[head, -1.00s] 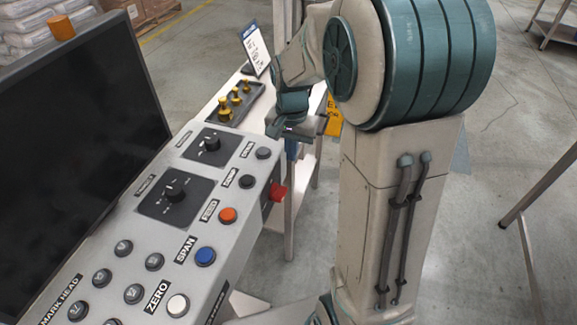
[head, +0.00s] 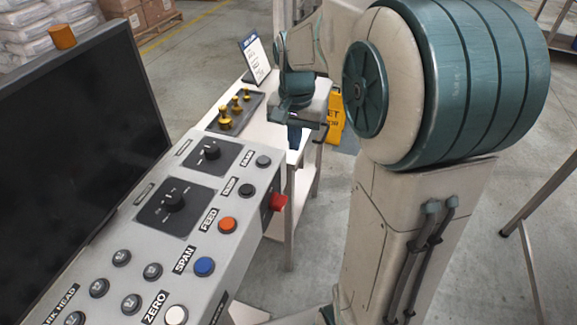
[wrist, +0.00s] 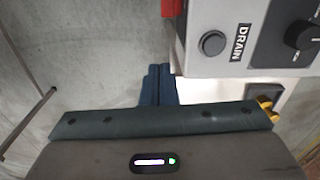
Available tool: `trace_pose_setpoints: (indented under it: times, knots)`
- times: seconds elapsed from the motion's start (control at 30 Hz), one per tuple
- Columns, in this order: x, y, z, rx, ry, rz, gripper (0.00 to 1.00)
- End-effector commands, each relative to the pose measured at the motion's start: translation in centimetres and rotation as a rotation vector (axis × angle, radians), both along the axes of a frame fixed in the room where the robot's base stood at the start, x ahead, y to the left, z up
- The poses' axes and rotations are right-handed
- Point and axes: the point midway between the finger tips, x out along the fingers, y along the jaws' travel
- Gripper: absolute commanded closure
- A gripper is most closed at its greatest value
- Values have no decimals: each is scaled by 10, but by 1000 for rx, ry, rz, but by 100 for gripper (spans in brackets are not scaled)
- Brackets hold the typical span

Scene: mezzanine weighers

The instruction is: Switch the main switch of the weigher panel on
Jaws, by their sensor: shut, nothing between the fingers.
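The weigher panel (head: 225,190) is a light grey sloped console in the head view. A red switch handle (head: 278,202) sticks out of its right side face; I cannot read a label on it. A red part also shows at the top edge of the wrist view (wrist: 168,8). My gripper (head: 294,138) is beyond the panel's far right corner, pointing down and apart from the red handle. In the wrist view its dark blue fingers (wrist: 158,85) are together, with nothing between them, left of and below the black DRAIN button (wrist: 211,43).
The panel top carries two black knobs (head: 173,201) (head: 211,152), an orange button (head: 228,225), a blue button (head: 205,267) and several others. A dark screen (head: 75,140) stands left. Brass weights (head: 236,103) and a sign (head: 255,59) stand behind. A yellow floor sign (head: 335,118) is beyond.

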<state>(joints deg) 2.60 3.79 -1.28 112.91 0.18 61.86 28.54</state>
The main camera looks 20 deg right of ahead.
Motion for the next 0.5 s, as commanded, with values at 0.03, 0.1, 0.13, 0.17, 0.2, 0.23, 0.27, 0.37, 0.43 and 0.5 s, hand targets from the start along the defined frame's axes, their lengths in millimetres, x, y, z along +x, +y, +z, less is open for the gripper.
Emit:
trace_pose_setpoints:
  times: [0.03,0.1,0.13,0.17,0.2,0.23,0.27,0.37,0.43,0.5]
  knots:
    - [-11,2,5,-1,-17,30,100]
    - [-27,6,9,-4,-39,83,100]
    - [-35,7,11,-5,-49,107,100]
    - [-42,9,12,-7,-60,134,100]
    - [-52,11,14,-11,-75,168,100]
    - [-60,12,14,-13,-85,193,100]
    - [-68,13,15,-16,-95,218,100]
    - [-93,18,15,-27,-130,302,100]
    - [-110,20,13,-36,-153,359,100]
    - [-126,22,11,-45,-173,412,100]
